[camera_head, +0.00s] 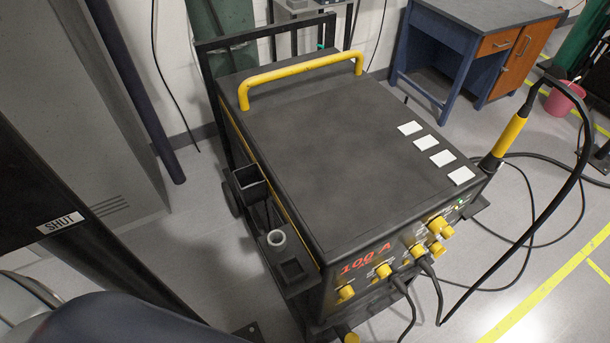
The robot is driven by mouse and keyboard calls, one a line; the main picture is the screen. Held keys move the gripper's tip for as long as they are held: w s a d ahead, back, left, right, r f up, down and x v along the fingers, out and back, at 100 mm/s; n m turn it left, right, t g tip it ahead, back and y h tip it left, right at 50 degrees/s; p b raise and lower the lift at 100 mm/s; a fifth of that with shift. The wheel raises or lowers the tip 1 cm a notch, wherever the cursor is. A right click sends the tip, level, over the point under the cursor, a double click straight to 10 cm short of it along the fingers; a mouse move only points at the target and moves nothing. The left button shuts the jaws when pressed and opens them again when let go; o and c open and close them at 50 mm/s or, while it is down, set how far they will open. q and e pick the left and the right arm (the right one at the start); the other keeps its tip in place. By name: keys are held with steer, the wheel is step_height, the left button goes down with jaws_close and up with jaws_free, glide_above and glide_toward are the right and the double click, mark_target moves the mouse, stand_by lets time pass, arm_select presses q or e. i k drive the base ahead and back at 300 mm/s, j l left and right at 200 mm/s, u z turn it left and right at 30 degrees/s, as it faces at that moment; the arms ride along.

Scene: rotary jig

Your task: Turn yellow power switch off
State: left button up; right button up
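A black welding power unit (330,140) with a yellow top handle (300,75) stands on a cart in the middle. Its front panel, seen steeply from above, shows a red "100 A" display (366,258). Several yellow knobs sit on the panel: a larger one (440,226) at the right, others near the middle (417,251), (383,270) and one at the left (346,293). I cannot tell which is the power switch or its position. A small green light (460,202) glows at the panel's right. Neither gripper is in view.
Black cables run from the panel to the floor. A yellow-handled torch (509,137) stands at the cart's right corner with its hose looping down. A grey cabinet (90,110) stands left, a blue desk (465,45) back right. Floor at right is partly clear.

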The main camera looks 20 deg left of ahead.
mark_target(437, 250)
steer(key=i+u, duration=0.1)
steer(key=u, duration=0.3)
steer(key=z, duration=1.2)
steer(key=i+l, duration=0.2)
steer(key=l, duration=0.2)
steer(key=i+l, duration=0.2)
steer(key=l, duration=0.15)
steer(key=i+l, duration=0.2)
steer(key=l, duration=0.2)
steer(key=i+l, duration=0.2)
steer(key=l, duration=0.2)
steer(key=i+l+u, duration=0.1)
steer(key=l, duration=0.25)
steer(key=i+l, duration=0.25)
steer(key=l, duration=0.15)
